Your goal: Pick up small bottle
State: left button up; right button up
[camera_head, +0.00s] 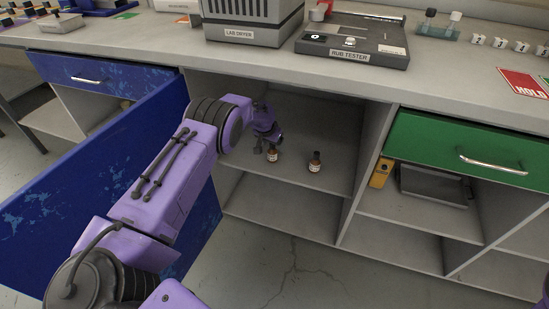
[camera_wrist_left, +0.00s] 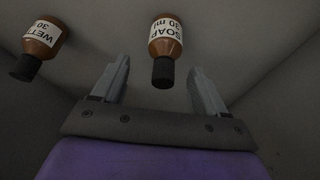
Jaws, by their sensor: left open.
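Two small brown bottles with black caps and white labels stand on the cabinet shelf in the head view, a left one (camera_head: 273,155) and a right one (camera_head: 315,162). In the left wrist view, which looks upside down, one bottle reads SOAP 30 ml (camera_wrist_left: 165,38) and the other begins WETT (camera_wrist_left: 40,40). My left gripper (camera_head: 265,148) is inside the cabinet close to the left bottle. In the wrist view its open fingers (camera_wrist_left: 159,68) point at the SOAP bottle, whose cap shows between the fingertips. The gripper holds nothing. My right gripper is not in view.
An open blue door (camera_head: 140,135) stands left of my left arm. The compartment's side walls and the counter (camera_head: 270,65) above enclose the shelf (camera_head: 300,190). A green drawer (camera_head: 450,148) is at right, above a grey tray (camera_head: 435,187). Shelf room is free around the bottles.

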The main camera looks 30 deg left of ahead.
aim_at(273, 147)
pick_arm(q)
jog(key=b+x, duration=0.1)
jog(key=x, duration=0.1)
jog(key=b+x, duration=0.1)
jog(key=x, duration=0.1)
jog(key=shift+s+a+f, duration=0.1)
jog(key=shift+s+a, duration=0.1)
jog(key=shift+s, duration=0.2)
jog(key=shift+w+d+f, duration=0.1)
jog(key=shift+w+f, duration=0.05)
jog(key=shift+w, duration=0.2)
jog(key=shift+w+d, duration=0.1)
jog(key=shift+d, duration=0.05)
jog(key=shift+r, duration=0.35)
jog(key=shift+c, duration=0.3)
jog(key=shift+s+a, duration=0.25)
jog(key=shift+s, duration=0.05)
jog(key=c, duration=1.1)
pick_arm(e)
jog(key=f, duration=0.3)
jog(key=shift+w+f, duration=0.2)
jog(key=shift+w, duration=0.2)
